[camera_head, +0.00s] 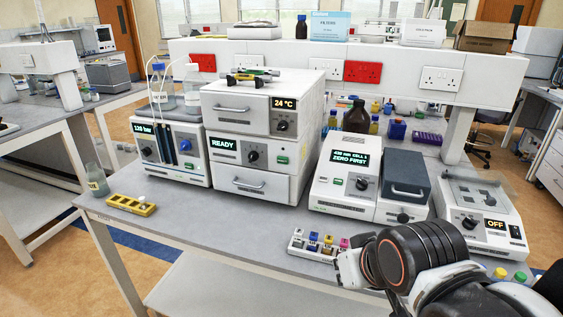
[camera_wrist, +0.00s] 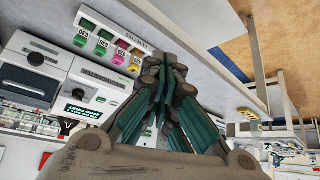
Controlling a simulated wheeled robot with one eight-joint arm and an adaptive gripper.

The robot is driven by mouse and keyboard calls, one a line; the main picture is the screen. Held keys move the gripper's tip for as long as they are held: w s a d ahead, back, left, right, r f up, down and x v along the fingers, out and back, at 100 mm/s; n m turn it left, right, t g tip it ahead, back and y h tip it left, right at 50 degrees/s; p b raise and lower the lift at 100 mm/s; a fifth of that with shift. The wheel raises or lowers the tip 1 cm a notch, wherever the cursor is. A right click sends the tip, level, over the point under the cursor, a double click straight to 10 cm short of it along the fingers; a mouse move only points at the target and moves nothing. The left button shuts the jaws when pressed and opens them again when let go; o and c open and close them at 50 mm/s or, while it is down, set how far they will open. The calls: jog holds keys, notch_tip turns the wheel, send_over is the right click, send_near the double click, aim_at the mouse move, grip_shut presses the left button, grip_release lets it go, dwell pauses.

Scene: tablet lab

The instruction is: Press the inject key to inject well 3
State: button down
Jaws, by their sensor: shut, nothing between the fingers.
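A stacked white instrument stands at mid-bench in the head view. Its middle module (camera_head: 238,153) has a display reading READY, a dark knob (camera_head: 252,155) and a green key (camera_head: 282,160); any lettering on the key is too small to read. The well number is not legible. My gripper (camera_wrist: 164,72) is shut and empty in the wrist view, above the bench near a rack of coloured-cap cuvettes. In the head view my arm reaches in at lower right, and the fingers are not clearly seen. The gripper is well apart from the READY module, to its right and nearer the camera.
The cuvette rack (camera_head: 318,245) lies at the bench front. A photometer (camera_head: 344,178) reading ZERO FIRST stands between the stack and my arm. A pump unit (camera_head: 178,150) is left of the stack, and a yellow vial rack (camera_head: 131,205) lies front left. The bench before the stack is clear.

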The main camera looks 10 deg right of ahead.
aim_at(283, 160)
dwell(0.3)
jog(key=w+a+r+m+t+y+p, duration=0.1)
jog(key=w+a+m+p, duration=0.3)
jog(key=w+m, duration=0.6)
jog(key=w+a+r+m+t+y+p, duration=0.1)
jog(key=w+a+m+t+p, duration=0.2)
jog(key=w, duration=1.6)
jog(key=shift+a+r+m+t+p, duration=0.3)
jog(key=shift+a+m+t, duration=0.5)
jog(key=shift+a+m, duration=1.85)
jog(key=shift+w+d+m, duration=0.15)
jog(key=shift+d+m, duration=0.6)
jog(key=shift+d, duration=0.1)
jog(key=w+d, duration=0.4)
jog(key=w, duration=0.3)
jog(key=shift+w+d, duration=0.15)
jog(key=shift+w, duration=0.1)
jog(key=shift+w+f, duration=0.1)
jog(key=shift+w+d, duration=0.2)
jog(key=shift+w, duration=0.05)
